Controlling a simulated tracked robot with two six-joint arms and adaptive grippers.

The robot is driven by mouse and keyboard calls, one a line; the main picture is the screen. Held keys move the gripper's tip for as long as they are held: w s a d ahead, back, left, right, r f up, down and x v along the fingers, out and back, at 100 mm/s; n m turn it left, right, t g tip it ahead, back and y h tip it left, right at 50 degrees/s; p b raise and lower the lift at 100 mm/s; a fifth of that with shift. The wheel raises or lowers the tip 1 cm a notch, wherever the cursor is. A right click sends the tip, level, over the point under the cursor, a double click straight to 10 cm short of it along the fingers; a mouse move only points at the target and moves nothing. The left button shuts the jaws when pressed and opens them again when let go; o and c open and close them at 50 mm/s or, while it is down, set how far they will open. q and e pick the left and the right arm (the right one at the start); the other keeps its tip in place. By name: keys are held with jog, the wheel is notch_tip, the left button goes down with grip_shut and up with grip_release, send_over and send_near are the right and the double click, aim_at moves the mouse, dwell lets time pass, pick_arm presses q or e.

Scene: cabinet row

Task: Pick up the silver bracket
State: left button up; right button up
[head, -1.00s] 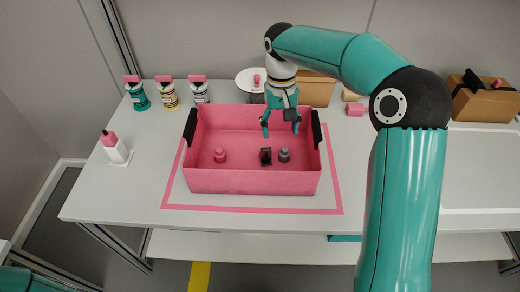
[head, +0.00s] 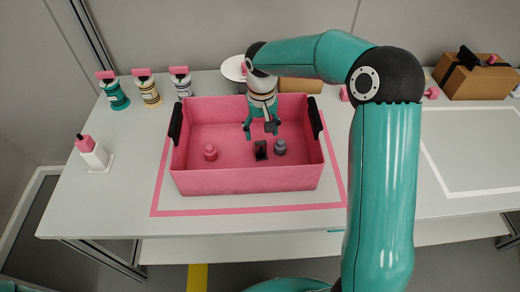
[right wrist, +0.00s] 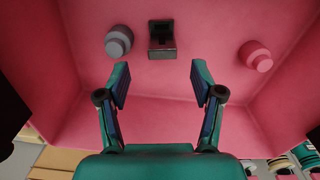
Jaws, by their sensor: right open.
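The bracket (head: 261,150) is a small, dark grey metallic piece standing on the floor of the pink box (head: 245,181). It also shows in the right wrist view (right wrist: 161,45), at the top middle, with an upright plate and a block-like foot. My right gripper (head: 261,131) is open and empty, pointing down into the box just behind the bracket. In the right wrist view its fingertips (right wrist: 159,85) are spread apart, with the bracket beyond the gap between them. I see no contact. My left gripper is not in view.
A grey knobbed piece (head: 280,147) stands close right of the bracket, a pink one (head: 210,152) to the left. The box has black handles on its side walls. Several pink-capped bottles (head: 149,93) stand behind left, a white bottle (head: 92,152) at left. The table's front left is clear.

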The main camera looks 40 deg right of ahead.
aim_at(260, 142)
jog(key=shift+a+f, duration=0.15)
jog(key=shift+f, duration=2.8)
jog(key=shift+c, duration=0.2)
grip_shut()
jog(key=shift+r, duration=0.2)
